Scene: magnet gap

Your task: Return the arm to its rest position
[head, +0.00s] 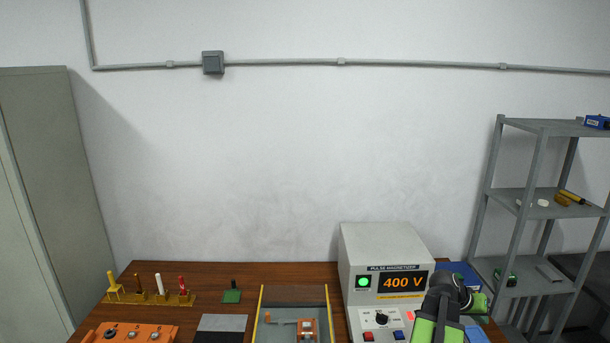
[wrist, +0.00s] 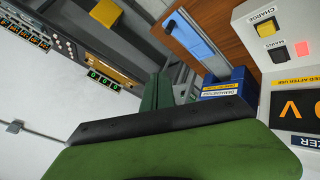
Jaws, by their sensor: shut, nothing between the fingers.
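My arm (head: 440,312), green and dark grey, rises at the lower right of the head view, in front of the right side of the pulse magnetizer (head: 372,243). In the wrist view my gripper (wrist: 158,92) shows as dark green fingers beyond a black band and a wide green body. The fingers are shut with nothing held between them. The magnetizer's panel also shows at the right of that view, with a yellow charge button and a lit red lamp. In the head view its display reads 400 V and a green lamp is lit.
A blue labelled box (wrist: 228,84) is close to my gripper in the wrist view. The wooden bench (head: 240,270) carries a yellow tool rack (head: 150,297), an orange block (head: 135,333) and a yellow-edged fixture (head: 262,310). A grey shelf (head: 540,195) stands at right.

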